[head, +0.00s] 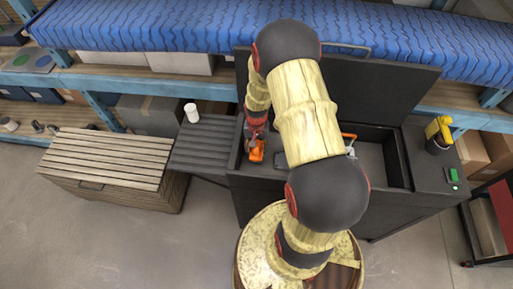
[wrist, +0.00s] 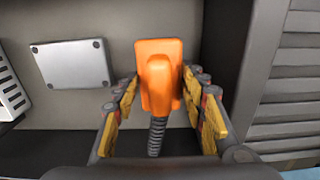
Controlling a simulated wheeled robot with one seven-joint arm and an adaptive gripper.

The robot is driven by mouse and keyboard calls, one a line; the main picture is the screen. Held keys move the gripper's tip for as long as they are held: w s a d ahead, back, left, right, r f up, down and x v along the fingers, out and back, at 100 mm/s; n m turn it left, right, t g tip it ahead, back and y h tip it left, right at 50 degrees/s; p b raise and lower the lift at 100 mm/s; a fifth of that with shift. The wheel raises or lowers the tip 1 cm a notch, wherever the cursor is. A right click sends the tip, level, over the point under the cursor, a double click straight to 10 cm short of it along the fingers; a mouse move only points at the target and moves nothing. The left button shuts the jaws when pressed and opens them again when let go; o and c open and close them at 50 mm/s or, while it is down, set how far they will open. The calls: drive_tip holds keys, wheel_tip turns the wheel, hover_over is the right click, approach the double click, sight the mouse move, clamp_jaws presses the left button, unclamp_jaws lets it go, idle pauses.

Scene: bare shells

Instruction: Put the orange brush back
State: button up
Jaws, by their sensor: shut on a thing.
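The orange brush (wrist: 160,75) is between the fingers of my gripper (wrist: 162,108) in the wrist view, with a dark ribbed part below its orange body. My gripper is shut on it. In the head view the orange brush (head: 257,152) is at the left end of the dark open-topped unit (head: 392,187), below my gripper (head: 256,135). I cannot tell whether the brush touches the surface under it.
A light flat plate (wrist: 72,63) lies left of the brush. A yellow item stands in a dark holder (head: 438,145) at the right. A slatted wooden box (head: 110,160) stands left.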

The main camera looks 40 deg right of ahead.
drive_tip(key=shift+f+b, duration=1.15)
drive_tip(key=shift+f, duration=0.45)
idle(1.3)
drive_tip(key=o, duration=1.2)
drive_tip(key=shift+o, duration=0.6)
drive_tip(key=o, duration=0.5)
drive_tip(key=shift+d, duration=0.1)
drive_tip(key=shift+o, duration=0.2)
drive_tip(key=shift+w+r+p, duration=0.15)
drive_tip(key=shift+r+p, duration=0.15)
drive_tip(key=shift+r, duration=0.15)
drive_tip(key=shift+c, duration=0.2)
drive_tip(key=shift+r, duration=0.35)
drive_tip(key=shift+r+p, duration=0.6)
